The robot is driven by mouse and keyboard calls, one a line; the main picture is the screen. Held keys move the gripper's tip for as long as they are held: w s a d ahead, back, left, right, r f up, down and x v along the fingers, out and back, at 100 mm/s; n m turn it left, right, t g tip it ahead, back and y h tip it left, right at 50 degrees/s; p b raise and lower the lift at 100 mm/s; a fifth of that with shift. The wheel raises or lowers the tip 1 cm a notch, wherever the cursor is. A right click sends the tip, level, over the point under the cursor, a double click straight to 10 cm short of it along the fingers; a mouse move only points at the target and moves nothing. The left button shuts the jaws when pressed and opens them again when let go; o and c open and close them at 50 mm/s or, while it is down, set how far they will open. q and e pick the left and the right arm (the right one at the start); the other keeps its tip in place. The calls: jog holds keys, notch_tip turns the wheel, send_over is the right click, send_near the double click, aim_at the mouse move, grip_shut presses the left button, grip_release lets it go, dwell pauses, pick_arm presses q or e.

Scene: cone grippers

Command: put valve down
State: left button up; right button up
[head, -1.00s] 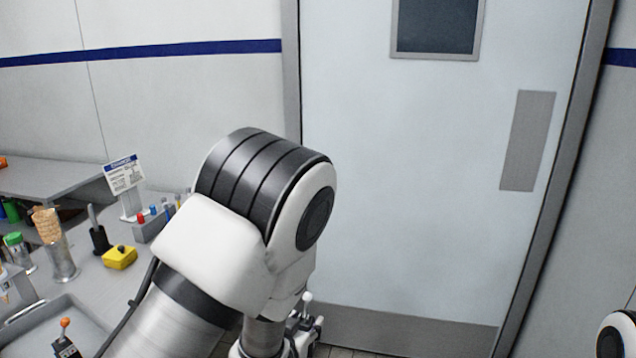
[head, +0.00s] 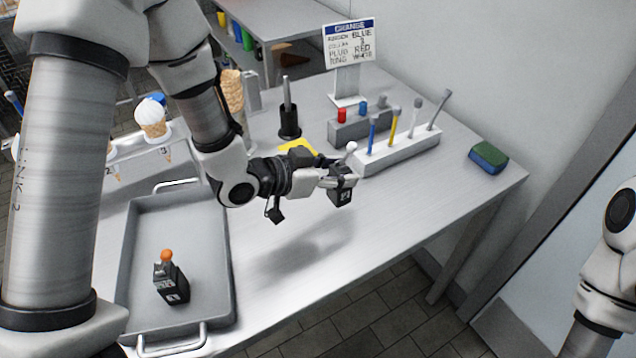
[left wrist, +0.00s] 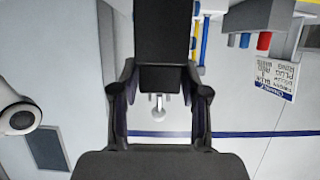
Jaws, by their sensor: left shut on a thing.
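My left gripper (head: 338,180) is shut on a small black valve (head: 342,194) with a white-knobbed lever. It holds the valve above the table (head: 275,290), in front of the grey-white rack. In the left wrist view the valve (left wrist: 160,78) sits between the two fingers of the gripper (left wrist: 160,105), with its white knob showing. Another black valve (head: 172,286), with an orange knob, stands in the grey tray (head: 228,262) at the lower left. Only links of my right arm show at the right edge; its gripper is out of view.
A rack (head: 400,155) with upright coloured tools stands just behind the held valve. Behind it are a block with coloured plugs (head: 362,122) and a sign (head: 350,45). A green-blue sponge (head: 488,157) lies near the right corner. The table front is clear right of the tray.

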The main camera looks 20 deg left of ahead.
aim_at(331, 190)
pick_arm(q)
jog(key=f, duration=0.4)
jog(key=shift+s+a+f, duration=0.15)
jog(key=shift+a+f, duration=0.1)
jog(key=shift+a, duration=0.1)
jog(key=shift+w+d+f, duration=0.15)
jog(key=shift+w+f, duration=0.1)
jog(key=shift+f, duration=0.05)
jog(key=shift+s+r, duration=0.1)
jog(key=shift+s, duration=0.1)
jog(key=shift+f+b, duration=0.25)
jog(key=shift+b, duration=0.05)
jog(key=o, duration=1.2)
jog(key=shift+r, duration=0.1)
